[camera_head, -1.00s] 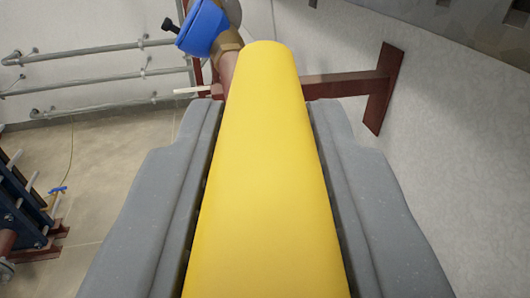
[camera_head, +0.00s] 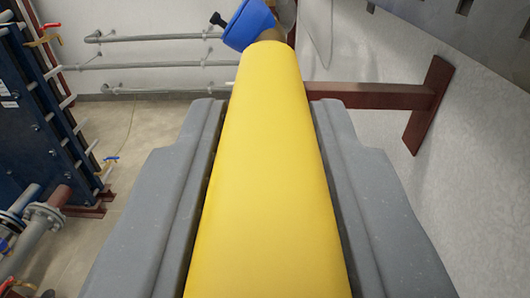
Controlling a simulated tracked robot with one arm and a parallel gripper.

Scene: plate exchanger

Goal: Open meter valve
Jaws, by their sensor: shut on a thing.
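A thick yellow handle (camera_head: 268,170), likely the meter valve's lever, fills the middle of the view and runs away from me. My gripper (camera_head: 268,120) is shut on the yellow handle, with one grey finger along each side of it. The blue meter (camera_head: 248,24) with a black knob shows just beyond the handle's far end, at the top. A brass fitting (camera_head: 285,14) is beside the meter. The valve body itself is hidden behind the handle.
A dark red bracket (camera_head: 375,96) is fixed to the white wall (camera_head: 480,180) at the right. Grey pipes (camera_head: 150,65) run along the back wall. The dark blue plate exchanger (camera_head: 35,110) and a flanged pipe (camera_head: 45,215) stand at the left. Bare floor lies between.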

